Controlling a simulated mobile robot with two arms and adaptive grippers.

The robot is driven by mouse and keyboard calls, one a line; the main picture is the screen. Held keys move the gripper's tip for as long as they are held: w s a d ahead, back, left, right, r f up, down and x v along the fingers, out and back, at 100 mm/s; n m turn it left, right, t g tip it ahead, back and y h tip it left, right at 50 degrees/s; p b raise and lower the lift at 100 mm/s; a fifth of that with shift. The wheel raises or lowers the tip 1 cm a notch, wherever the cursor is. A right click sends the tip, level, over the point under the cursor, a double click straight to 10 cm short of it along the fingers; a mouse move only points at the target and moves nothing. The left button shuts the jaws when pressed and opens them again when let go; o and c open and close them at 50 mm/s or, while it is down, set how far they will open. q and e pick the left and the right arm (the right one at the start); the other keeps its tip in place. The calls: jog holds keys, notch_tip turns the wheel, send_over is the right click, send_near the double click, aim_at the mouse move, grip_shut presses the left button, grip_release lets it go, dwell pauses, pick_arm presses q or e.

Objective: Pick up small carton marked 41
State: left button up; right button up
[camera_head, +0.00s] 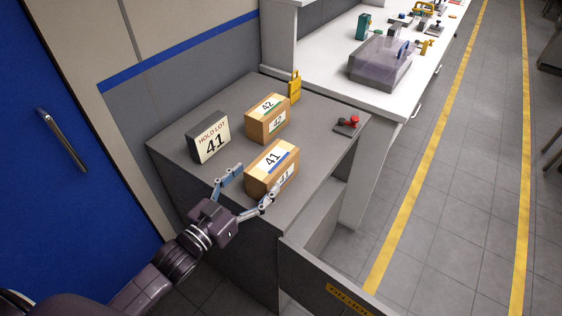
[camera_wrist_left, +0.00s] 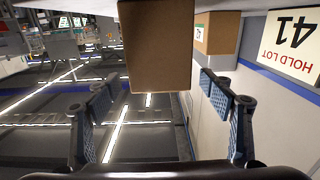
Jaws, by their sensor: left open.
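The small carton marked 41 (camera_head: 270,167) is a brown box with a white label and blue stripe, upright on the grey cabinet top (camera_head: 325,160) near its front edge. My left gripper (camera_head: 253,183) is open and empty, its fingers pointing at the carton's near left side. In the left wrist view, upside down, the carton's plain brown side (camera_wrist_left: 157,50) fills the gap between the open fingers (camera_wrist_left: 157,88). I cannot tell whether either finger touches it. My right gripper is not in view.
A carton marked 42 (camera_head: 267,119) stands behind. A dark "HOLD LOT 41" sign (camera_head: 208,138) stands left of it. A yellow tag-like object (camera_head: 295,86) and a red-knobbed device (camera_head: 348,124) are farther back and right. A white bench (camera_head: 335,75) adjoins.

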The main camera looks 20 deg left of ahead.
aim_at(273, 159)
pick_arm(q)
jog(key=shift+w+d+r, duration=0.2)
jog(key=shift+w+r, duration=0.05)
jog(key=shift+r, duration=0.1)
jog(key=shift+w+d+r, duration=0.1)
jog(key=shift+w, duration=0.2)
jog(key=p+x, duration=0.1)
jog(key=x, duration=0.2)
jog(key=shift+r+p, duration=0.2)
jog(key=shift+p, duration=0.15)
jog(key=p+x, duration=0.1)
jog(key=x, duration=0.2)
jog(key=shift+w+f, duration=0.1)
jog(key=shift+w, duration=0.05)
jog(key=shift+w+f, duration=0.1)
jog(key=shift+w, duration=0.15)
jog(key=shift+s, duration=0.1)
jog(key=c, duration=1.6)
jog(key=shift+c, duration=0.5)
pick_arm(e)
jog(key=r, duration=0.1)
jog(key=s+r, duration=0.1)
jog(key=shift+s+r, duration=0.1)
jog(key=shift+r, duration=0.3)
